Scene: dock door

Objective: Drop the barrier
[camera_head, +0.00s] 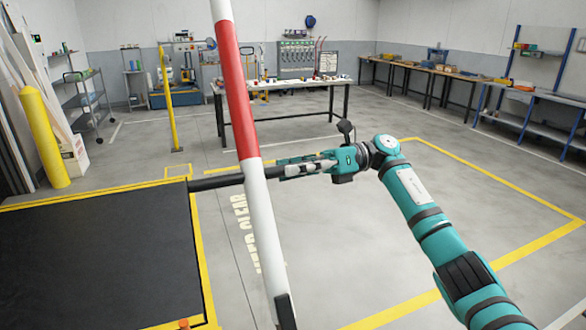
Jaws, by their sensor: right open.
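The barrier (235,90) is a red and white striped pole. It stands raised and steep, leaning slightly, and runs from the top edge to the bottom edge of the view. My right gripper (283,168) points left with its fingertips close to the right side of the pole, at the upper part of its lower white stripe. It is open; I cannot tell whether it touches the pole. A black bar (215,181) shows left of the pole at the same height; its link to the pole is hidden. My left gripper is not in view.
A black dock plate (90,265) with yellow edges lies at the left. A yellow bollard (43,137) and a thin yellow post (168,100) stand beyond it. A workbench (290,118) stands behind. The yellow-outlined floor (350,245) is clear apart from my arm above it.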

